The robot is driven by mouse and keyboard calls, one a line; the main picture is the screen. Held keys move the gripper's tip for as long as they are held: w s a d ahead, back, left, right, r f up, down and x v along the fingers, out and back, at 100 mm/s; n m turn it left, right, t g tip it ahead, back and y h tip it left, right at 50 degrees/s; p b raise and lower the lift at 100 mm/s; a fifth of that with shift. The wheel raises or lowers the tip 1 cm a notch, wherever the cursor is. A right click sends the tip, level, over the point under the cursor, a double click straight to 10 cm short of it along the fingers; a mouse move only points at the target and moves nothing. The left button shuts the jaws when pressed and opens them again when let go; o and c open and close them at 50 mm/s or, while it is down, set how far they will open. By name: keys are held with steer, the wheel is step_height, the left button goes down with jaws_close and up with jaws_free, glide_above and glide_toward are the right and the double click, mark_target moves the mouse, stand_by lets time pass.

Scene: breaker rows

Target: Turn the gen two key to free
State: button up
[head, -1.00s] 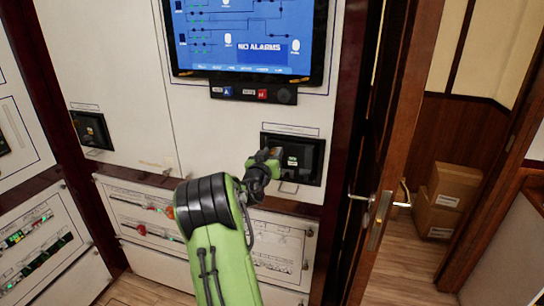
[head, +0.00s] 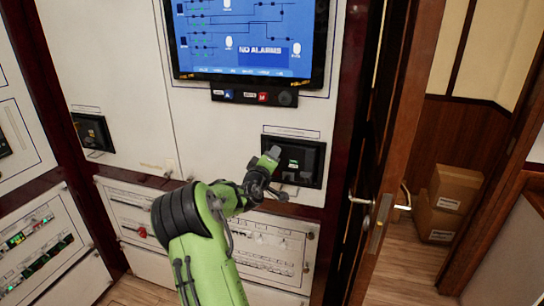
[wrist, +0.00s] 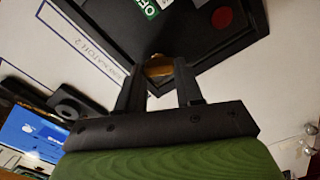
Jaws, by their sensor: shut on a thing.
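The black breaker box (head: 312,165) is on the white cabinet wall below the screen. In the wrist view its dark face (wrist: 190,25) bears a green and white label (wrist: 146,8) and a red round spot (wrist: 222,18). A white plate beside it (wrist: 95,55) seems to read generator 2. My gripper (head: 275,152) is at the left part of the box. In the wrist view my gripper (wrist: 160,75) is shut on a small brass-coloured key (wrist: 158,64) at the box. The key's exact turn is hard to tell, as the fingers partly hide it.
A screen (head: 250,40) reading no alarms is above, with a small button strip (head: 254,96) under it. Another black box (head: 92,131) is at left. An open wooden door (head: 400,150) stands close on the right, with cardboard boxes (head: 450,200) beyond.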

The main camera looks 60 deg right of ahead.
steer(key=n+p, duration=0.2)
steer(key=n, duration=0.3)
steer(key=shift+w+f, duration=0.1)
steer(key=shift+f+n, duration=0.1)
steer(key=shift+n, duration=0.2)
stand_by(0.4)
steer(key=o, duration=1)
steer(key=shift+o, duration=0.2)
steer(key=s+a+b, duration=0.2)
steer(key=a, duration=1.3)
steer(key=shift+s+a, duration=0.25)
steer(key=shift+a, duration=0.05)
